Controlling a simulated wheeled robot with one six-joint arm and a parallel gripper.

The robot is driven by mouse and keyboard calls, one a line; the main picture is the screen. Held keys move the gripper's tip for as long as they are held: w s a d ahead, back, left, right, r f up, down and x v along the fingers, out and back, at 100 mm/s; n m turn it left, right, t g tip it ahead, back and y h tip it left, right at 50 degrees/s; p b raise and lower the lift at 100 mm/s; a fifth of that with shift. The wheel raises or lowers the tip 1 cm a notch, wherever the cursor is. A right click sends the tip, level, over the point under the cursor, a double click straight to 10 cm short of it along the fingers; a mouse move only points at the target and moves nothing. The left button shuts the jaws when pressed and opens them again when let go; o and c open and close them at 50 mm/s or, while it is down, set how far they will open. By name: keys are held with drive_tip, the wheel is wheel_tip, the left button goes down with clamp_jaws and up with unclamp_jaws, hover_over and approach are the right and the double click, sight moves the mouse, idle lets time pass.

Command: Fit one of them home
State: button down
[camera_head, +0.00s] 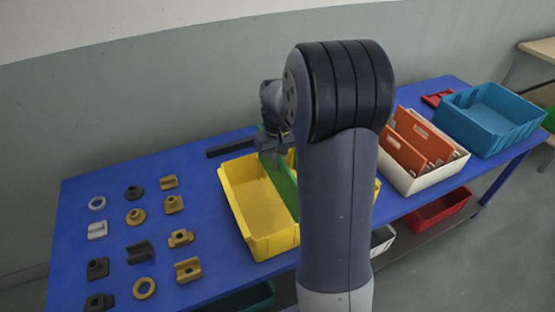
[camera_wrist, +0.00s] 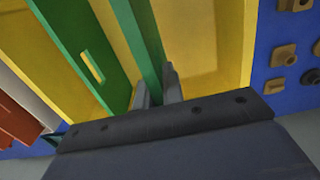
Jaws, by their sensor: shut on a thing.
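A yellow bin (camera_head: 272,245) stands on the blue table, partly hidden behind my arm. My gripper (camera_head: 272,148) is over its back part and is shut on a green divider (camera_head: 283,186), which stands upright at the bin's inside. In the wrist view, my gripper (camera_wrist: 159,88) pinches the edge of the held green divider (camera_wrist: 146,40). A second green panel with a slot (camera_wrist: 75,45) shows to its left there, with the bin's yellow wall (camera_wrist: 247,45) to the right. The held divider's lower edge is hidden, so I cannot tell whether it is seated.
A white bin (camera_head: 425,184) with orange dividers (camera_head: 408,150) and a blue bin (camera_head: 490,115) stand to the right. Several small grey, black and brass parts lie on the left of the table (camera_head: 75,215). A dark bar (camera_head: 229,147) lies behind the yellow bin.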

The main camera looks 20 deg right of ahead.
sight(277, 189)
drive_tip(key=shift+f+b, duration=3.05)
drive_tip(key=shift+f, duration=1.8)
drive_tip(key=c, duration=1.5)
unclamp_jaws()
drive_tip(key=shift+o, duration=0.2)
wheel_tip(277, 189, up, 11)
drive_tip(key=shift+f+p, duration=0.1)
drive_tip(key=shift+p, duration=0.3)
drive_tip(key=shift+f, duration=4.95)
